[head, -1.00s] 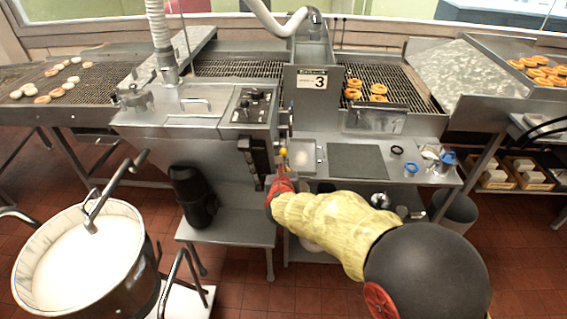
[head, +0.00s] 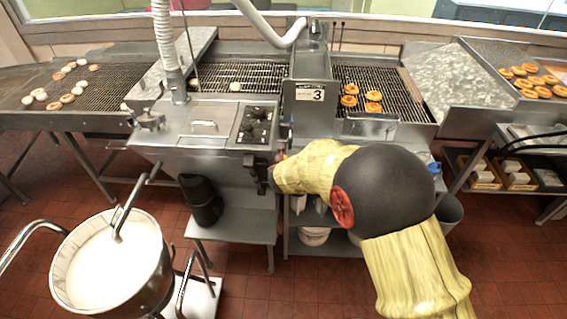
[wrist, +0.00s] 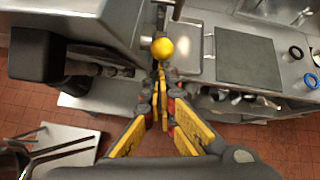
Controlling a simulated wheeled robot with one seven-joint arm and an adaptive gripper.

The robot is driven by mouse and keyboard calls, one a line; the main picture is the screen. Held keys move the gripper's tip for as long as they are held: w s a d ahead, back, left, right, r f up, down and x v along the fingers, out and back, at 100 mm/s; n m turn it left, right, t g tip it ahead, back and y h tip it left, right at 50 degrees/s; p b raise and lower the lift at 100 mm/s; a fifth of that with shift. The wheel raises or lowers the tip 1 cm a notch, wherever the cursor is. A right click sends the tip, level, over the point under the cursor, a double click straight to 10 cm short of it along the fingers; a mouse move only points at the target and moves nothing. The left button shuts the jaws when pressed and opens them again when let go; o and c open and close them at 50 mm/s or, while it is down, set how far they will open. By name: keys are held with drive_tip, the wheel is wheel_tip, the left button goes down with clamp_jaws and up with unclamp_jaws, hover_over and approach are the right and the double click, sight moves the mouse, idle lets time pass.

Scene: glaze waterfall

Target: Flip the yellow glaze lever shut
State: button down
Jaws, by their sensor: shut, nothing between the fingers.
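The yellow ball knob of the glaze lever (wrist: 162,48) shows in the wrist view, beside the metal side of the machine. The rest of the lever is mostly hidden below the ball and by my fingers. My gripper (wrist: 160,92) is shut and empty, its yellow and black fingers together. In the wrist picture the fingertips lie just below the ball; I cannot tell whether they touch the lever. In the head view my yellow-sleeved arm hides the gripper and the knob. The machine body (head: 205,125) stands left of the arm.
A black motor-like part (wrist: 35,55) juts out at left. A glaze pot (head: 110,265) stands front left; the conveyor carries doughnuts (head: 373,95).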

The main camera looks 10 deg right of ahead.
sight(285, 157)
drive_tip(key=shift+w+r+g+p, duration=0.2)
drive_tip(key=shift+r+g+p, duration=0.5)
drive_tip(key=shift+p, duration=1.1)
drive_tip(key=shift+w+d+r+g+y+p, duration=0.15)
drive_tip(key=shift+g+y+p, duration=0.15)
drive_tip(key=shift+p, duration=0.45)
drive_tip(key=shift+w+r+p, duration=0.15)
drive_tip(key=shift+r+p, duration=0.15)
drive_tip(key=shift+p, duration=0.65)
drive_tip(key=shift+w+d+r+p, duration=0.3)
drive_tip(key=shift+w+r+p, duration=0.55)
drive_tip(key=shift+p, duration=0.3)
drive_tip(key=shift+w+d+r+p, duration=0.25)
drive_tip(key=shift+w+r+p, duration=0.55)
drive_tip(key=shift+p, duration=0.35)
drive_tip(key=shift+f, duration=0.2)
